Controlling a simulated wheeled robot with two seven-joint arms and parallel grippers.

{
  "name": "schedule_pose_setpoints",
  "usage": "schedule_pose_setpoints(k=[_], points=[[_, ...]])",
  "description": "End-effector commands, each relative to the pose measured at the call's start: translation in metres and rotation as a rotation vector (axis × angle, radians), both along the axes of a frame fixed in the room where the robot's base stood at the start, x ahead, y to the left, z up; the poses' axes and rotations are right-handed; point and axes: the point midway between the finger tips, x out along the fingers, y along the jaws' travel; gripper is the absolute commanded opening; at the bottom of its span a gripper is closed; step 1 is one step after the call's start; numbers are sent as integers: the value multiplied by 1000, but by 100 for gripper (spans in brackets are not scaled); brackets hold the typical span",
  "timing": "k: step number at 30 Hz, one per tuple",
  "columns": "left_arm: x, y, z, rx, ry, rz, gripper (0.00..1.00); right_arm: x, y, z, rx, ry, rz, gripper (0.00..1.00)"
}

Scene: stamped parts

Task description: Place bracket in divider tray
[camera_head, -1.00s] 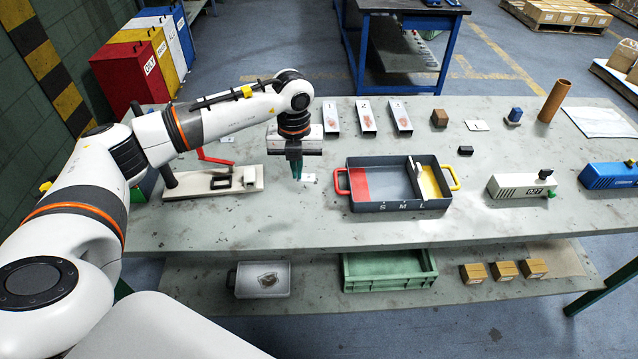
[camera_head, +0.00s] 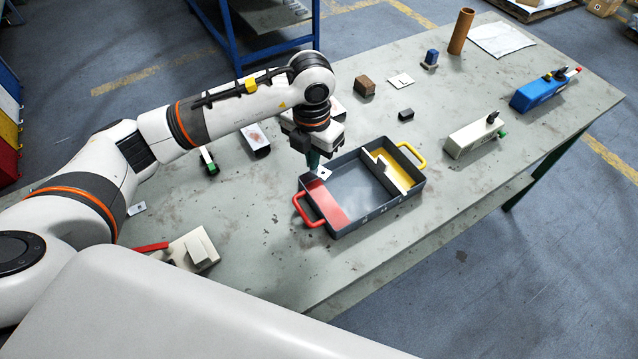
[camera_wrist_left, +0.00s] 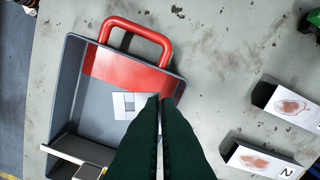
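The divider tray (camera_head: 366,229) is a grey box with a red handle and red floor section on the left, a yellow section and handle on the right, and a pale divider. It also shows in the left wrist view (camera_wrist_left: 68,92). My left gripper (camera_head: 314,163) is over the tray's back left part. In the left wrist view its dark green fingers (camera_wrist_left: 160,104) are together, with the small white bracket (camera_wrist_left: 122,113) at their tips. The bracket (camera_head: 323,174) appears above the tray floor near the red section. My right gripper is out of view.
Numbered metal channel parts (camera_head: 255,142) lie behind the tray. A brown block (camera_head: 364,86), a black block (camera_head: 406,114), a white device (camera_head: 474,138) and a blue device (camera_head: 540,92) stand to the back and right. The table in front of the tray is clear.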

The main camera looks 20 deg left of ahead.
Motion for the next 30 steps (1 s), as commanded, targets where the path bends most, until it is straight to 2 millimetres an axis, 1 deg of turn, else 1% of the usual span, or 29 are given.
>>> schedule_pose_setpoints(k=[1,3,6,8,13,18,20,24,30], points=[[-2,0,-10,1,7,0,0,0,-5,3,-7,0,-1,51],[-2,0,-24,1,7,1,0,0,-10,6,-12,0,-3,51],[-1,0,-39,0,5,1,0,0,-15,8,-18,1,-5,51],[-1,0,-46,1,4,2,0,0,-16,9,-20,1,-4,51],[-1,0,-59,1,4,1,0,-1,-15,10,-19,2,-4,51],[-1,0,-82,1,4,4,0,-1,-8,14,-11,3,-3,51],[-1,0,-87,1,3,2,0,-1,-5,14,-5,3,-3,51],[0,0,-87,0,1,2,0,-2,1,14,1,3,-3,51],[0,0,-92,0,1,2,0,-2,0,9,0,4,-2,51]])
